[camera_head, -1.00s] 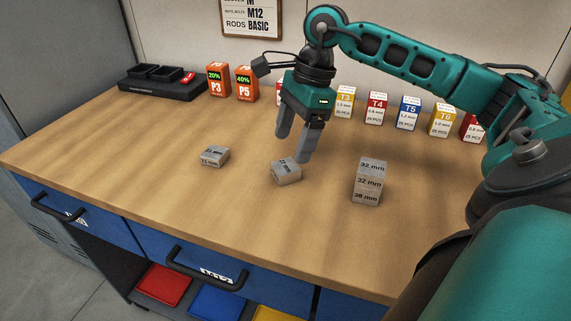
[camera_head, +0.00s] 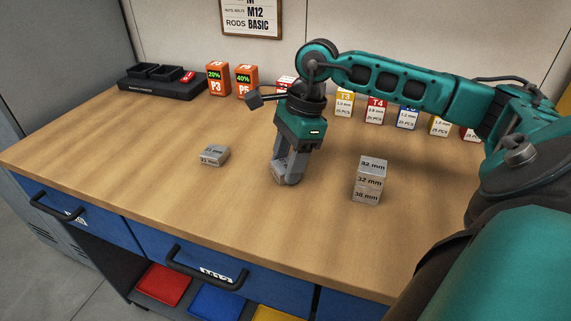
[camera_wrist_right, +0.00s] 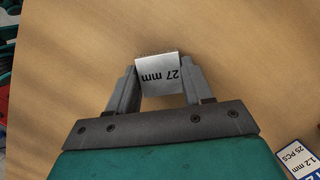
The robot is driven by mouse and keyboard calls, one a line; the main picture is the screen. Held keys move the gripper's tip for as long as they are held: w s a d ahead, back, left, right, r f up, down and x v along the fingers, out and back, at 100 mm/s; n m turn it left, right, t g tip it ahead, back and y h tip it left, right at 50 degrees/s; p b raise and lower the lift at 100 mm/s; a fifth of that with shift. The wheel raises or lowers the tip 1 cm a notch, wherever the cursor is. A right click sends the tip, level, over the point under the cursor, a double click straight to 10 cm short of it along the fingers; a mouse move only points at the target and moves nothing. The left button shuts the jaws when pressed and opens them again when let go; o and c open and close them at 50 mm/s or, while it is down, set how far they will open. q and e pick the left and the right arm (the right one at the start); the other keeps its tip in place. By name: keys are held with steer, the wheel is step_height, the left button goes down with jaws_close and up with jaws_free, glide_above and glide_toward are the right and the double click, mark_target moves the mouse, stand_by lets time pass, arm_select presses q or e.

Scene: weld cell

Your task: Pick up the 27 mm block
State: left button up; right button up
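The 27 mm block (camera_wrist_right: 158,74) is a small grey block with its label on the top face, upside down in the right wrist view. In the head view a small part of the block (camera_head: 278,177) shows low at the fingers; the rest is hidden. My right gripper (camera_head: 286,176) points down with its fingertips at the table top. In the right wrist view the fingers of this gripper (camera_wrist_right: 159,80) are on either side of the block and look closed against it. The block appears to rest on the table. My left gripper is out of view.
A stack (camera_head: 369,182) marked 32 mm and 38 mm stands to the right. Orange boxes (camera_head: 217,78), coloured boxes (camera_head: 374,110) and a black tray (camera_head: 160,88) line the back. The front table is clear.

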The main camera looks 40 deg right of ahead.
steer(key=c, duration=0.6)
steer(key=shift+c, duration=0.3)
steer(key=shift+r, duration=0.15)
